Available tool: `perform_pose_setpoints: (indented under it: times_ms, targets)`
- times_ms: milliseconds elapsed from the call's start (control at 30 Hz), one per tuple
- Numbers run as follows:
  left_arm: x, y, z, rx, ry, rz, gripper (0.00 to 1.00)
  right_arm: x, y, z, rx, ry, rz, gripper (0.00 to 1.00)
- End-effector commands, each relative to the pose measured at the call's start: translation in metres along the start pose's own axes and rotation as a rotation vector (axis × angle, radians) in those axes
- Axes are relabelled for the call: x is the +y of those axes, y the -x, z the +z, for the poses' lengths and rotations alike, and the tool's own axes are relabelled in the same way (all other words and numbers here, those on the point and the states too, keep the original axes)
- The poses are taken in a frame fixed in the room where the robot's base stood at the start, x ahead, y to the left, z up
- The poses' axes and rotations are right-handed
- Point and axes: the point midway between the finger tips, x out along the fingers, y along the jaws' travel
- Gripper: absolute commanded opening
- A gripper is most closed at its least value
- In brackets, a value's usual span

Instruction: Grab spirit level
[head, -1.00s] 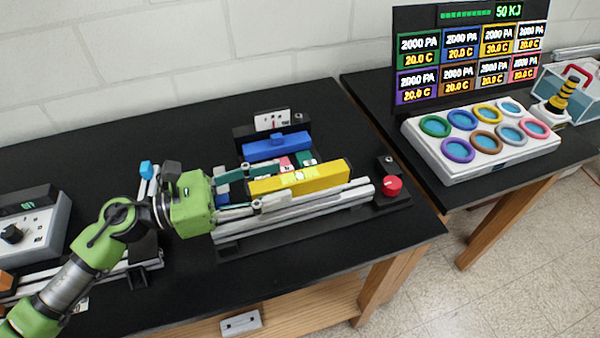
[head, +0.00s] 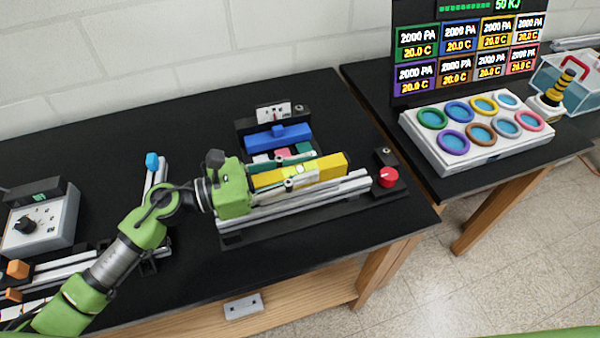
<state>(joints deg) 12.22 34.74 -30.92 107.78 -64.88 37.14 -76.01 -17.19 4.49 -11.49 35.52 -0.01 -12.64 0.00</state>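The spirit level is a yellow bar (head: 331,166) with a pale vial section near its middle. It lies along the silver extrusion rails on the black table, in the centre of the head view. My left gripper (head: 302,170) reaches in from the left with its fingers apart, one on the far side of the level and one on the near side. The gripper body covers the level's left end. Whether the pads touch the level is too small to tell. My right gripper is not in view.
A blue block (head: 278,137) lies behind the level. A red knob (head: 388,178) stands at the right end of the rails (head: 340,188). A dial box (head: 40,222) is at left. A panel of coloured rings (head: 480,130) stands on the right table. The back left tabletop is clear.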

Motion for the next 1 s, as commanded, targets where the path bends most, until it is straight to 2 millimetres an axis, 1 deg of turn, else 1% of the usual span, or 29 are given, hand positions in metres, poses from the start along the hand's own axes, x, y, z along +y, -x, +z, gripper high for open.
perform_pose_setpoints:
  times_ms: [400, 533, 633, 700, 867, 900, 933, 1000]
  targets:
    - [0.000, 0.000, 0.004, -0.001, -0.001, 0.000, 0.00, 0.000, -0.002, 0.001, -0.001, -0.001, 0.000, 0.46]
    - [0.000, 0.000, 0.015, -0.001, -0.006, -0.001, 0.00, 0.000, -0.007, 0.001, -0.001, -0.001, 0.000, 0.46]
    - [0.000, 0.001, 0.032, -0.002, -0.010, -0.002, 0.00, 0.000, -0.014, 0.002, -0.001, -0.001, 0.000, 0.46]
    - [-0.011, 0.009, 0.046, 0.002, -0.009, -0.002, 0.00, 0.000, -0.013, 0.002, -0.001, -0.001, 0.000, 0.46]
    - [-0.038, 0.031, 0.086, 0.002, -0.012, -0.002, 0.00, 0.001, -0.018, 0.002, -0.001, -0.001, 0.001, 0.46]
    - [-0.045, 0.037, 0.093, 0.004, -0.008, -0.003, 0.00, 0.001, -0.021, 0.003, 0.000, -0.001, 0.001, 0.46]
    - [-0.052, 0.042, 0.092, 0.004, -0.005, -0.002, 0.00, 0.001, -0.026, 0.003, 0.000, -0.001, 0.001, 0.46]
    - [-0.065, 0.053, 0.099, 0.005, -0.004, -0.002, 0.00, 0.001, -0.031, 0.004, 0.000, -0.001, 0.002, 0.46]
